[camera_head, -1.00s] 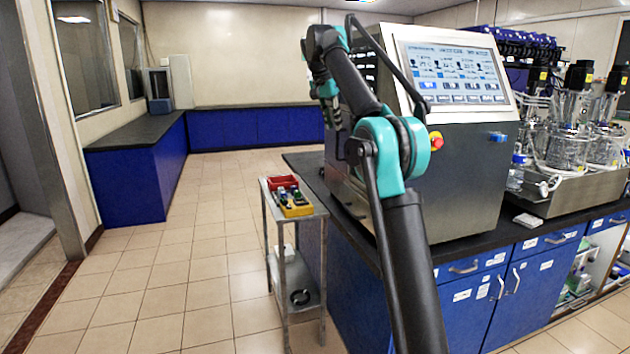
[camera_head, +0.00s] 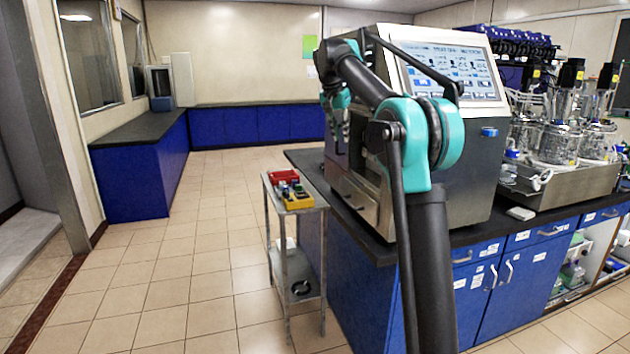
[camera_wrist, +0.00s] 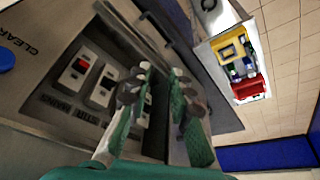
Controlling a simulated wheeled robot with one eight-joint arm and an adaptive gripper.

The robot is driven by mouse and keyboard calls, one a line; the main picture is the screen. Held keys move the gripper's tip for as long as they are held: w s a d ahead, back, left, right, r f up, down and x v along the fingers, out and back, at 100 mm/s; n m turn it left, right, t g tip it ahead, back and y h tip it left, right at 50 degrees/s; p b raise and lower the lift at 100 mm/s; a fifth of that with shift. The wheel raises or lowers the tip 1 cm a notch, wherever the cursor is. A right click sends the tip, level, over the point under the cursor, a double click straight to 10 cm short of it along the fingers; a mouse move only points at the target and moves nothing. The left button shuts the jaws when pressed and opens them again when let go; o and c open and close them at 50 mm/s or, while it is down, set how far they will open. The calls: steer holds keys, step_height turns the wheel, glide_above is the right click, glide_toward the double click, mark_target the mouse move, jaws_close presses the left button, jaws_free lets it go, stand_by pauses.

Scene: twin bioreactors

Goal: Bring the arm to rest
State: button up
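My arm (camera_head: 370,85) is raised and bent in front of the grey control cabinet (camera_head: 480,145), its elbow covering part of the cabinet front. My gripper (camera_head: 338,135) hangs pointing down by the cabinet's left side, small and partly merged with the dark panel behind it. In the wrist view, my gripper (camera_wrist: 165,90) shows two grey and green fingers spread apart, with nothing between them. Behind the fingers is a switch panel (camera_wrist: 85,85) with a red-lit switch and several other switches, partly covered. I cannot tell whether the fingers touch the cabinet.
A small metal cart (camera_head: 296,245) stands left of the blue bench (camera_head: 355,270), with a red bin (camera_head: 283,176) and a yellow bin (camera_head: 298,201) on top. Glass vessels (camera_head: 560,140) stand at the right. The tiled floor (camera_head: 190,270) to the left is clear.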

steer(key=s+d+f+n, duration=0.1)
steer(key=s+d+f, duration=0.2)
steer(key=s+f, duration=0.35)
steer(key=s+d+f+n+y, duration=0.1)
steer(key=s+d+f, duration=0.1)
steer(key=s+f, duration=0.4)
steer(key=s+d+f+n, duration=0.1)
steer(key=s+d+f, duration=0.2)
steer(key=s+f, duration=0.35)
steer(key=s+d+f+n+y, duration=0.1)
steer(key=s+d+f+n, duration=0.1)
steer(key=s+f, duration=2)
steer(key=s+n, duration=0.1)
steer(key=s, duration=0.1)
steer(key=shift+s+d+t, duration=0.2)
steer(key=shift+s+t, duration=0.1)
steer(key=shift+s, duration=0.05)
steer(key=shift+w, duration=0.1)
